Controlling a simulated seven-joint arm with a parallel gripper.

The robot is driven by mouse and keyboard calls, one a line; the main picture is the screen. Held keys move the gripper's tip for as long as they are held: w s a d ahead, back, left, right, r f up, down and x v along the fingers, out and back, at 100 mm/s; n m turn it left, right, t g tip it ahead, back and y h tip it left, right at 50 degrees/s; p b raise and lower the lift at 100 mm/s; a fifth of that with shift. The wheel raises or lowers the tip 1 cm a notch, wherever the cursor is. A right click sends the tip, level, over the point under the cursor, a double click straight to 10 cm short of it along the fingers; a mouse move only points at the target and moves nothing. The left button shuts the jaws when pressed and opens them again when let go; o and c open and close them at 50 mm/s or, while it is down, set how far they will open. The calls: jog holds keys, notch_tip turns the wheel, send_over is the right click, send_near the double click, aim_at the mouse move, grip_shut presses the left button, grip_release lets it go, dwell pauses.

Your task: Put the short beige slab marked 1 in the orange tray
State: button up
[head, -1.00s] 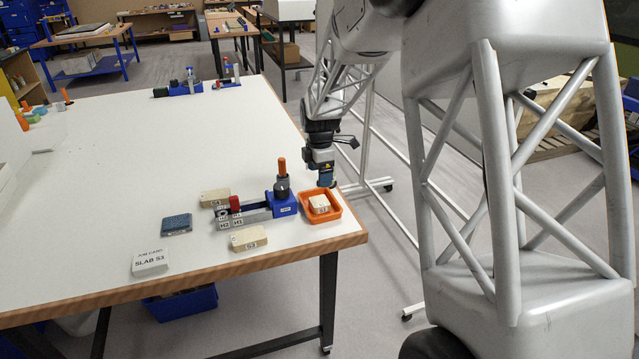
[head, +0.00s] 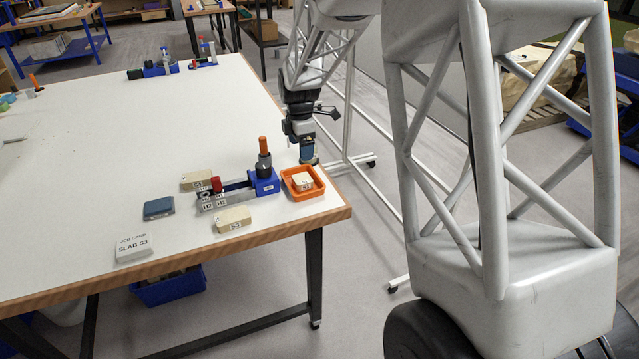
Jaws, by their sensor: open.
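The orange tray (head: 317,190) sits near the right front corner of the white table. A short beige slab (head: 302,179) lies in it, and its mark is too small to read surely. Another beige slab (head: 193,178) lies left of the tray, behind the metal blocks, and its mark is also unclear. A third beige slab (head: 233,217), which looks marked S3, lies nearer the front edge. My gripper (head: 309,161) points down just behind the tray, above the table's right side. It is open and apart from the slab in the tray. Its fingertips are small in the view.
A blue fixture (head: 265,182) with an orange-topped post and a metal bar stands left of the tray. Metal blocks (head: 211,203) carry a red knob. The table's middle is clear.

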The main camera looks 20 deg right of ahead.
jog(key=s+a+r+m+t, duration=0.1)
jog(key=s+a+r+m, duration=0.25)
jog(key=s, duration=0.65)
jog(key=s+a+r+m, duration=0.2)
jog(key=s+r+m, duration=0.3)
jog(key=s, duration=0.5)
jog(key=s+a+r+m+t, duration=0.15)
jog(key=s+r+m, duration=0.35)
jog(key=s, duration=0.6)
jog(key=s+a+f+m, duration=0.1)
jog(key=s+m, duration=0.3)
jog(key=s, duration=0.7)
jog(key=shift+s+a+f+m, duration=0.15)
jog(key=shift+a+f+m, duration=0.2)
jog(key=shift+a, duration=0.2)
